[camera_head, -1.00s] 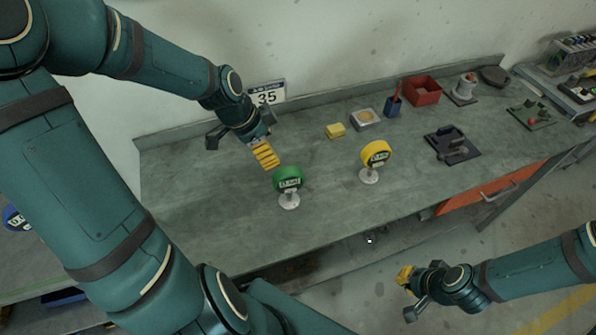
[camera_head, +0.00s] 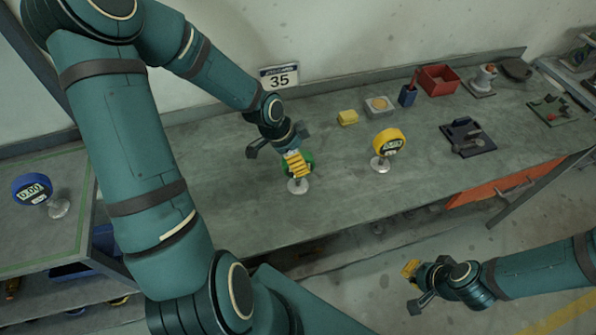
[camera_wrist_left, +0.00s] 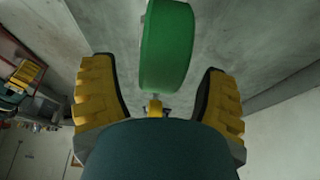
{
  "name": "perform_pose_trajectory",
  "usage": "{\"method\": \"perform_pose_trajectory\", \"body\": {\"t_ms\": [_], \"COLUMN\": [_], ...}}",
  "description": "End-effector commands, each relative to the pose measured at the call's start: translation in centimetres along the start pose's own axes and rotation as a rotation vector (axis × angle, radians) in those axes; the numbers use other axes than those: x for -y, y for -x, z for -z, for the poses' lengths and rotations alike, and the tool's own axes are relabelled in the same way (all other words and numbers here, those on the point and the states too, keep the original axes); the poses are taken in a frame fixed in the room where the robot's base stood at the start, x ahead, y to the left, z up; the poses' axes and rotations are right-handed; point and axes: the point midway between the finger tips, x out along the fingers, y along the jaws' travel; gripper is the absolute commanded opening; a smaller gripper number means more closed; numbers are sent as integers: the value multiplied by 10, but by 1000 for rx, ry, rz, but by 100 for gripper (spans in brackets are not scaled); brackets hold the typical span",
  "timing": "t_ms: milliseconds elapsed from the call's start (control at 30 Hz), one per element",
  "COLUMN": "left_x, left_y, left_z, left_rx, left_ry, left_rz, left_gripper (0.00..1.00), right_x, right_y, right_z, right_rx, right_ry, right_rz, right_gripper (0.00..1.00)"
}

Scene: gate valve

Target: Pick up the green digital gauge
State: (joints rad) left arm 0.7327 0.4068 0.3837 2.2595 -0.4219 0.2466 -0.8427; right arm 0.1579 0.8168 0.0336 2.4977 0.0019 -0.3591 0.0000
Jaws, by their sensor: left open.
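The green digital gauge (camera_head: 312,159) stands on the grey workbench on a pale round foot, partly hidden behind the fingers of my left gripper (camera_head: 295,163). In the left wrist view the green gauge (camera_wrist_left: 167,45) lies ahead, between and a little beyond the two yellow fingers of my left gripper (camera_wrist_left: 158,92). These fingers are apart, with clear space on both sides of the gauge. My right gripper (camera_head: 410,270) hangs low in front of the bench, away from the gauges; its finger gap is too small to judge.
A yellow gauge (camera_head: 389,143) stands right of the green one. A blue gauge (camera_head: 33,188) is on another bench at the left. The bench front middle is clear.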

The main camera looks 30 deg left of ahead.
Motion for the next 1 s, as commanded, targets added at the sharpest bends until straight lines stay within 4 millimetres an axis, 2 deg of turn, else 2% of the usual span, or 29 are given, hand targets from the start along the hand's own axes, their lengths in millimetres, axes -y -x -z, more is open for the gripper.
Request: {"method": "perform_pose_trajectory", "body": {"t_ms": [33,133,400,433,467,600,633,1000], "left_x": [-1,0,0,0,0,0,0,0], "left_y": [-8,-15,-17,-17,-17,-16,-16,-17], "left_z": [0,0,0,0,0,0,0,0], "left_rx": [0,0,0,0,0,0,0,0], "left_ry": [-3,-2,0,0,0,0,0,-1], "left_rz": [-3,-1,1,1,1,1,1,0], "left_gripper": [75,75,75,68,58,9,0,0], "right_x": [-1,-2,-2,-2,-2,-2,-2,-2], "right_y": [-3,-4,-4,-4,-4,-4,-4,-4], "right_z": [0,-1,-1,-1,-1,-1,-1,-1], "right_rx": [0,0,-1,-1,-1,-1,-1,-1], "right_ry": [0,-1,-1,-1,-1,-1,-1,-1], "right_rz": [0,0,0,0,0,0,0,0], "right_gripper": [0,0,0,0,0,0,0,0]}}
